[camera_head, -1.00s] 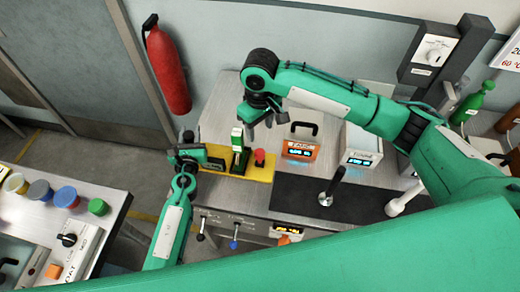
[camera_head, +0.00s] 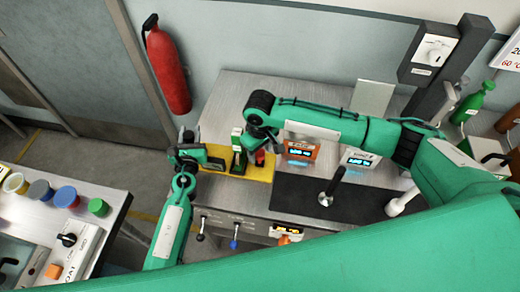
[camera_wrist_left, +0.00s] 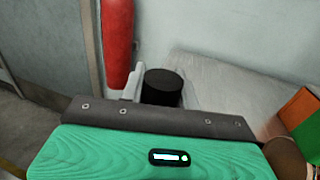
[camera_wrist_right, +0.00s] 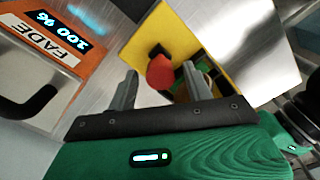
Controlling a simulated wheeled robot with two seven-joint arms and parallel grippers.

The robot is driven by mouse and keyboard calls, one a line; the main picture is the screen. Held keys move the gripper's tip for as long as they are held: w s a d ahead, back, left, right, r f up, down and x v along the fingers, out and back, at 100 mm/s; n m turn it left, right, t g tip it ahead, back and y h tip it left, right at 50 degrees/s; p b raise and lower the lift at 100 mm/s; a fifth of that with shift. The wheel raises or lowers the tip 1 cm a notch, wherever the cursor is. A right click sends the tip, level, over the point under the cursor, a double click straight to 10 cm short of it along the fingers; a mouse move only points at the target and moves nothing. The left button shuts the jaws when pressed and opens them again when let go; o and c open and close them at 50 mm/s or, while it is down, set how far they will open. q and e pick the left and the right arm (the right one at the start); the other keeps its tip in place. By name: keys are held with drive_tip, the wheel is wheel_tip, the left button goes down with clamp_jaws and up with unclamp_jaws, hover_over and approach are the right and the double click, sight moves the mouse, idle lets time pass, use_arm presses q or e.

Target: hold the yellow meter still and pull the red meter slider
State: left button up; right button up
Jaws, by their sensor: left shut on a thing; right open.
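The yellow meter (camera_head: 250,174) is a yellow base at the left of the steel bench, with a green upright part (camera_head: 237,141) on it. The red meter slider (camera_head: 260,158) is a red knob on its right part; it also shows in the right wrist view (camera_wrist_right: 160,72). My left gripper (camera_head: 188,150) is shut at the meter's left end, apparently on a black round post (camera_wrist_left: 162,87); the exact contact is hidden. My right gripper (camera_wrist_right: 160,84) is open just above the meter, its fingers either side of the red knob, with gaps visible.
An orange FADE box (camera_head: 300,151) and a white box (camera_head: 361,157) with displays stand right of the meter. Small levers (camera_head: 236,236) line the bench front.

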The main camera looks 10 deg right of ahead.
drive_tip(key=shift+c, duration=0.2)
clamp_jaws()
drive_tip(key=shift+s+a, duration=0.3)
drive_tip(key=shift+s, duration=0.45)
drive_tip(key=shift+s+a, duration=0.3)
drive_tip(key=shift+s, duration=0.45)
drive_tip(key=shift+o, duration=0.2)
unclamp_jaws()
drive_tip(key=shift+w+r, duration=0.1)
wheel_tip(320, 180, up, 12)
